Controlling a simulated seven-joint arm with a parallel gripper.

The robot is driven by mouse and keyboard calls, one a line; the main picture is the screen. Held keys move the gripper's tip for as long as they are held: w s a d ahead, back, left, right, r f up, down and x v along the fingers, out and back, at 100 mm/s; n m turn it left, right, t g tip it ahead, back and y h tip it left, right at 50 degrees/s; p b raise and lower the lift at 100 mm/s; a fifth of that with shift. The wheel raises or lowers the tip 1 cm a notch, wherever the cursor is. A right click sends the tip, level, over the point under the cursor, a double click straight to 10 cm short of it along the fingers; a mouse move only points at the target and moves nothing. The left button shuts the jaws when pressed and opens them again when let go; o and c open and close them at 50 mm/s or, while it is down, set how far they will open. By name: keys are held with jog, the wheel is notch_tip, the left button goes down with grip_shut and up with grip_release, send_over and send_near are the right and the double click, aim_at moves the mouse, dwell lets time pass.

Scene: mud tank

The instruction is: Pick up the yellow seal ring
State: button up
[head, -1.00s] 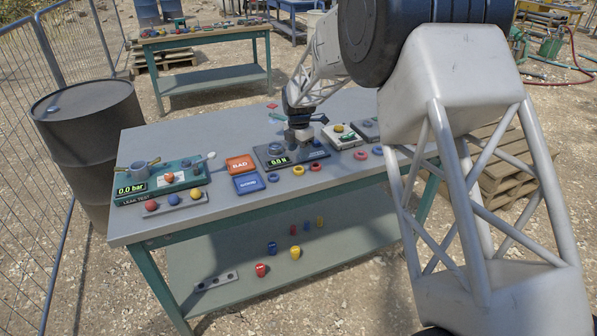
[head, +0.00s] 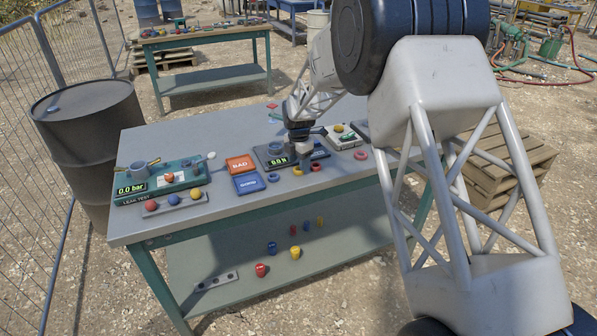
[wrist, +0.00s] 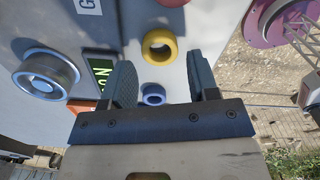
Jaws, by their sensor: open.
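The yellow seal ring (head: 297,171) lies near the front edge of the workbench. In the wrist view the yellow seal ring (wrist: 159,46) lies beyond and between my fingertips, its hole facing the camera. My gripper (wrist: 161,62) is open and empty, with one finger on each side of the ring's line. A blue ring (wrist: 153,94) shows between the fingers, nearer the gripper's base.
A red ring (head: 315,168) lies right of the yellow one; a pink-red ring (head: 360,155) is farther right. Orange (head: 241,164) and blue (head: 248,183) trays lie left.

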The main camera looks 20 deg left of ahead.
jog(key=shift+f, duration=1.45)
jog(key=c, duration=0.7)
jog(key=shift+r, duration=0.75)
notch_tip(320, 180, up, 2)
jog(key=s+d, duration=0.3)
jog(key=s, duration=0.1)
jog(key=s+d+r, duration=0.1)
jog(key=s+d, duration=0.2)
jog(key=s, duration=0.2)
jog(key=s+d, duration=0.2)
jog(key=s, duration=0.2)
jog(key=shift+s+d+r, duration=0.15)
jog(key=shift+d+r, duration=0.1)
jog(key=shift+d, duration=0.15)
